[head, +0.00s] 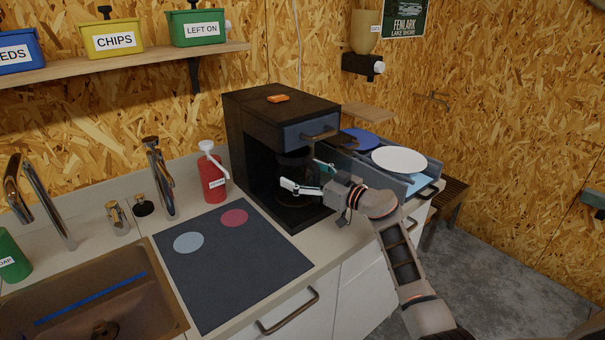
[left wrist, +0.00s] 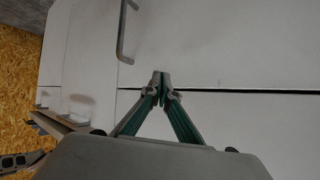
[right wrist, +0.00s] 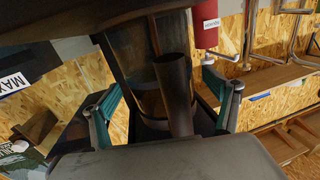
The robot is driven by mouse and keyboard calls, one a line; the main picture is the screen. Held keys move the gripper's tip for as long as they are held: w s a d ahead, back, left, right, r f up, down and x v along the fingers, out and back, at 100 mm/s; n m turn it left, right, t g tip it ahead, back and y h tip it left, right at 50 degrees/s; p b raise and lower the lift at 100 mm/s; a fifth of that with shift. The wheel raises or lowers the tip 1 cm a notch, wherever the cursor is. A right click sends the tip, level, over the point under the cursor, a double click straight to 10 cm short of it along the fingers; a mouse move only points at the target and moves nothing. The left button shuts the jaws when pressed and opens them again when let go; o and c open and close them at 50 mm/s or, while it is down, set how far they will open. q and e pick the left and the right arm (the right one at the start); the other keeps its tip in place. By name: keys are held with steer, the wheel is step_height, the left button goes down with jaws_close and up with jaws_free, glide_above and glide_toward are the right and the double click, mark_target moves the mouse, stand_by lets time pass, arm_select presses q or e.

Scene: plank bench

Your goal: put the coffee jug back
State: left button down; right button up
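The coffee machine (head: 262,115) is a black box on the counter with an open front bay. The coffee jug (head: 293,163), dark glass with a dark handle, is in that bay, partly hidden by my right gripper. The right wrist view shows the jug (right wrist: 135,58) upright with its handle (right wrist: 175,95) towards me. My right gripper (head: 308,178) is open. Its fingers stand apart on either side of the handle and jug, with gaps showing. My left gripper (left wrist: 161,84) is shut and empty, in front of white cabinet fronts; it is outside the head view.
A dark mat (head: 235,270) with two coloured discs lies left of the machine. A red bottle (head: 212,180) stands behind it. A rack with a white plate (head: 399,160) and a blue plate (head: 359,139) is right of the machine. The sink (head: 90,300) is at left.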

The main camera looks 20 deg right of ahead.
steer(key=v, duration=1.2)
steer(key=shift+p, duration=0.4)
steer(key=shift+r, duration=0.1)
